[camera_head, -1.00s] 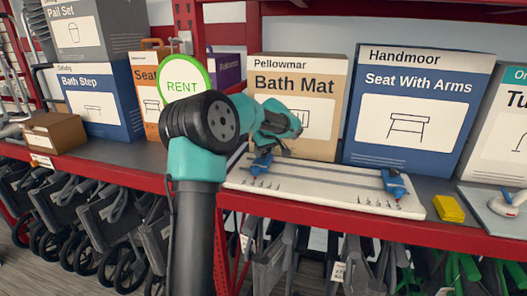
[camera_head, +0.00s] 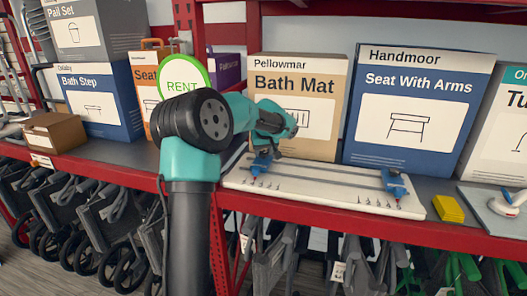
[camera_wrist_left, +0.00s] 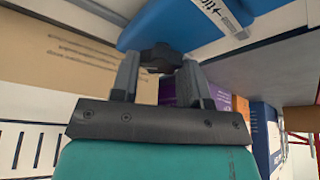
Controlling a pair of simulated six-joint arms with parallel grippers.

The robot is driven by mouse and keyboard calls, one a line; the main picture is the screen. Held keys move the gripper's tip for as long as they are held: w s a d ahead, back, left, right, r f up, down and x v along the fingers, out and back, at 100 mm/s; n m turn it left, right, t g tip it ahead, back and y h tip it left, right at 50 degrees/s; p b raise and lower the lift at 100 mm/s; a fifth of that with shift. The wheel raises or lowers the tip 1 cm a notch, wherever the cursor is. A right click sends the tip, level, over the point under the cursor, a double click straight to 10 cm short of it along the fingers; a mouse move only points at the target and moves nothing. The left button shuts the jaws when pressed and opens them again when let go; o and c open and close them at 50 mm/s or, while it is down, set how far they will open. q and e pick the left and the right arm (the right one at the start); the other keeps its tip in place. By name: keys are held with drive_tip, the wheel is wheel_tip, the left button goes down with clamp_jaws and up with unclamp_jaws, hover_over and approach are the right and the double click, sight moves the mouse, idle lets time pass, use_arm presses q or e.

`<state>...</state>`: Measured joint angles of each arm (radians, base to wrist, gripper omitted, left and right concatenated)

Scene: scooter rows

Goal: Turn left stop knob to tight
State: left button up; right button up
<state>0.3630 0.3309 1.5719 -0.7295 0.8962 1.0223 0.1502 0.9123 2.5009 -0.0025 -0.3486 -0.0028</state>
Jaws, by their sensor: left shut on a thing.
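A white board (camera_head: 325,190) with printed marks lies on the shelf. A blue left stop (camera_head: 262,164) sits near its left end, and a matching blue right stop (camera_head: 394,183) near its right end. My left gripper (camera_head: 268,147) is at the left stop, partly hidden by my own wrist in the head view. In the left wrist view, the two fingers of my left gripper (camera_wrist_left: 159,72) are shut on the dark left stop knob (camera_wrist_left: 160,56). The blue stop body (camera_wrist_left: 165,30) carries a pale label with an arrow and lettering, only partly readable. My right gripper is not in view.
Boxes stand behind the board, including Bath Mat (camera_head: 297,105) and Seat With Arms (camera_head: 415,115). A yellow block (camera_head: 448,208) lies right of the board. A round RENT sign (camera_head: 183,85) stands behind my arm. The red shelf edge (camera_head: 330,215) runs along the front.

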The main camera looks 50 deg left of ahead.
use_arm(q)
drive_tip(key=m, duration=0.2)
drive_tip(key=m+t+h, duration=0.1)
drive_tip(key=m, duration=0.2)
drive_tip(key=shift+a+t, duration=0.1)
drive_tip(key=shift+t, duration=0.2)
drive_tip(key=m+h, duration=0.1)
drive_tip(key=m, duration=0.1)
drive_tip(key=m+h, duration=0.1)
drive_tip(key=m, duration=0.2)
drive_tip(key=shift+t, duration=0.4)
drive_tip(key=m+h, duration=0.1)
drive_tip(key=m, duration=0.1)
drive_tip(key=m+h, duration=0.1)
drive_tip(key=m, duration=0.2)
drive_tip(key=shift+a, duration=0.15)
drive_tip(key=m+h, duration=0.1)
drive_tip(key=m, duration=0.1)
drive_tip(key=m+g, duration=0.1)
drive_tip(key=m, duration=0.2)
drive_tip(key=shift+h, duration=0.4)
drive_tip(key=o, duration=0.9)
